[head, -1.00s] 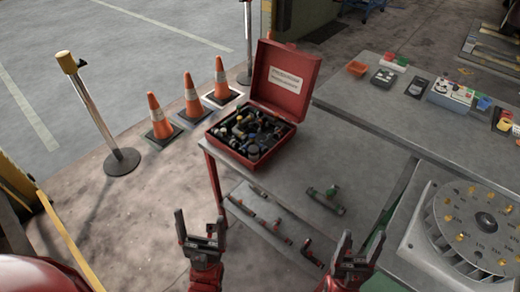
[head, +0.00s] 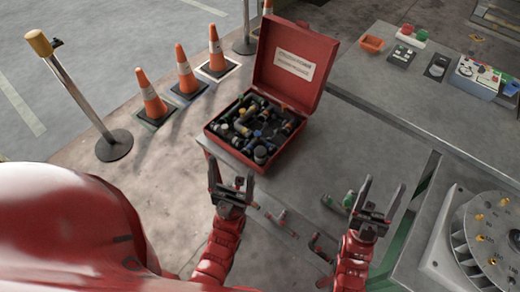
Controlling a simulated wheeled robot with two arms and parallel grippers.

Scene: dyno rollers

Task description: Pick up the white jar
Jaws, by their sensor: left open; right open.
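I cannot make out a white jar in the head view. My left gripper (head: 231,174) is open and empty, in front of the near edge of an open red case (head: 296,62). My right gripper (head: 383,187) is open and empty, to the right of the left one, over the grey table (head: 352,128). Neither gripper touches an object that I can see.
The red case holds several dark fittings (head: 255,128). Small fittings (head: 322,245) lie near my grippers. A dial device (head: 490,230) stands at right. Bins and boxes (head: 478,75) sit at the back right. Orange cones (head: 186,70) and a post (head: 75,92) stand left.

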